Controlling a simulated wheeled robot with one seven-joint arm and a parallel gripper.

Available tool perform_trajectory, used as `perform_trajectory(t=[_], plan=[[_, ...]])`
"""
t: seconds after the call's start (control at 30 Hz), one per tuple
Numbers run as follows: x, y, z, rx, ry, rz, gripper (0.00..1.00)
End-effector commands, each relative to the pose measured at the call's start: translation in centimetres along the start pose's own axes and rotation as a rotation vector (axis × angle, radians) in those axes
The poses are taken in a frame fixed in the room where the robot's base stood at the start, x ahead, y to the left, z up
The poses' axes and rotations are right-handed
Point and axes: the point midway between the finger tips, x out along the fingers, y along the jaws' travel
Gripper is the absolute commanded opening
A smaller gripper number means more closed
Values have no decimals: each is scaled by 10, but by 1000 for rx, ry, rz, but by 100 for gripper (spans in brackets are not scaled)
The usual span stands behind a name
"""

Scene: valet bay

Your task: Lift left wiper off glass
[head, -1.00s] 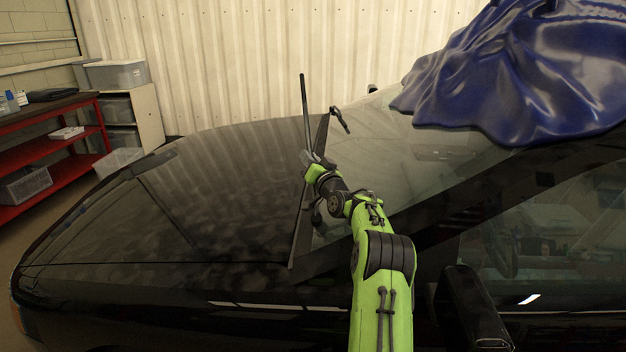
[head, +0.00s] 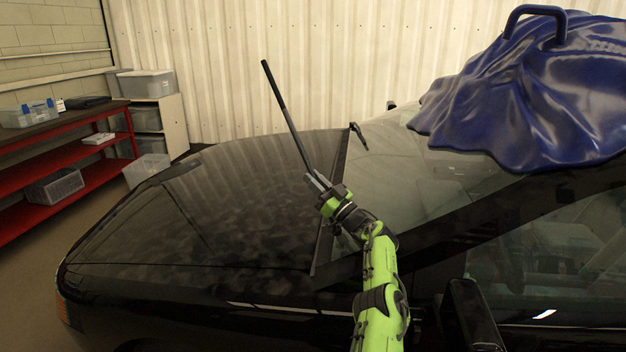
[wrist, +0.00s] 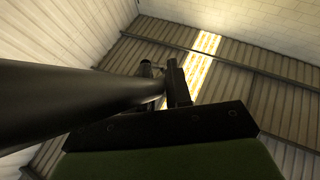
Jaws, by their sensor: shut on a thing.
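The left wiper, a long thin black arm (head: 285,110), stands up off the windshield (head: 415,165) and leans left over the hood side. Its upper end is in the air, clear of the glass. My gripper (head: 318,181) is shut on the wiper near its lower visible end, above the base of the windshield. In the wrist view the wiper (wrist: 70,92) is a thick dark bar running from the left edge to the jaws (wrist: 165,85). The wiper's pivot is hidden behind my gripper and arm.
The black car's hood (head: 220,210) lies below and left. A second, short-looking black wiper piece (head: 358,137) shows at the far side of the glass. A blue cover (head: 530,95) drapes the roof. The side mirror (head: 470,318) is near my arm. A red shelf (head: 60,165) stands far left.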

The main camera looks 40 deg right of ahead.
Motion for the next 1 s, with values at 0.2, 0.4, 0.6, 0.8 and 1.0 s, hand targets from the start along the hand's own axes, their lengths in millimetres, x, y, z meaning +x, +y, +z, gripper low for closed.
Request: perform_trajectory(t=[0.2, 0.4, 0.6, 0.8, 1.0], plan=[[-2, -2, -3, -16, 13, -20, 0], [-2, -2, -3, -16, 14, -22, 0], [-2, -2, -2, -14, 13, -21, 25], [-2, -1, -2, -16, 12, -19, 40], [0, -1, -6, -18, 12, -19, 40]])
